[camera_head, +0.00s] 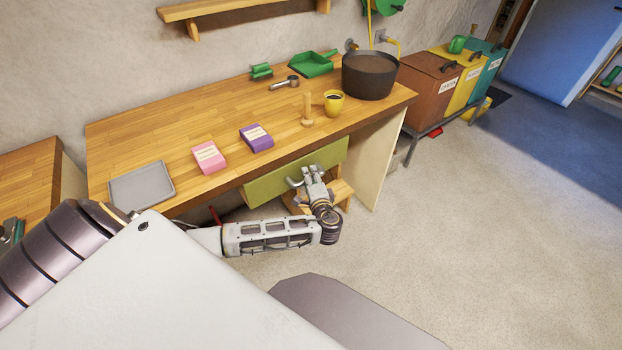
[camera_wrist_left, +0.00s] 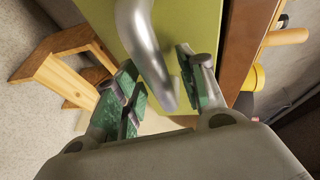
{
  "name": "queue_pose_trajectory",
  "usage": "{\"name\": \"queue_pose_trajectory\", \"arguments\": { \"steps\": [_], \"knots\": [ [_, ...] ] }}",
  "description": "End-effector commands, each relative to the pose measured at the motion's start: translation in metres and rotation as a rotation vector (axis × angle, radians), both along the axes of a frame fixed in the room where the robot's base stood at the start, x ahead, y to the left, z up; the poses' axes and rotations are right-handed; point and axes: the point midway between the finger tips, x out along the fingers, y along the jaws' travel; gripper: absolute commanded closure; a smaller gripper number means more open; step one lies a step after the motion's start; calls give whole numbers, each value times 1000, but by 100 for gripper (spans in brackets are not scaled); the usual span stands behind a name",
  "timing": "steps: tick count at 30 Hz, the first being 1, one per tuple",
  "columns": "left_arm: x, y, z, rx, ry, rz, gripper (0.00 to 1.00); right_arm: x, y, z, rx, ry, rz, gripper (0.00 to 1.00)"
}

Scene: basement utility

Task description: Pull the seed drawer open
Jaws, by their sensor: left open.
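The seed drawer (camera_head: 265,187) has a green front under the wooden workbench top, and it looks closed or nearly so. Its green front also fills the upper middle of the left wrist view (camera_wrist_left: 190,30). A curved metal handle (camera_wrist_left: 146,45) is fixed to that front. My left gripper (camera_head: 306,175) is in front of the drawer at the handle. In the left wrist view its green-padded fingers (camera_wrist_left: 160,95) are apart, with the lower end of the handle between them. I cannot tell whether either finger touches it. My right gripper is not in view.
The workbench (camera_head: 150,130) holds a grey tray (camera_head: 142,185), pink packet (camera_head: 209,157), purple packet (camera_head: 256,138), yellow pot (camera_head: 334,103) and black tub (camera_head: 369,76). A wooden step stool (camera_head: 341,190) stands below the drawer. Floor (camera_head: 480,230) to the right is clear.

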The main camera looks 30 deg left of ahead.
Motion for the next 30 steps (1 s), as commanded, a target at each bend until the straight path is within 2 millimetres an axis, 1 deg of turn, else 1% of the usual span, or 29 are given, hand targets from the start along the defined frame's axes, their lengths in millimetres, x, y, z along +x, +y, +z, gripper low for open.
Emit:
{"name": "queue_pose_trajectory", "arguments": {
  "steps": [4,12,14,25,30],
  "knots": [
    [0,0,0,0,0,0,59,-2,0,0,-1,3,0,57],
    [0,0,0,0,0,0,94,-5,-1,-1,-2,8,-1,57],
    [0,0,0,0,0,0,100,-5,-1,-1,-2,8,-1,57],
    [-1,-1,0,-1,1,0,100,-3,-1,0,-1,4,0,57],
    [-3,-6,-1,-2,2,0,100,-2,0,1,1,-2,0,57]
  ]
}}
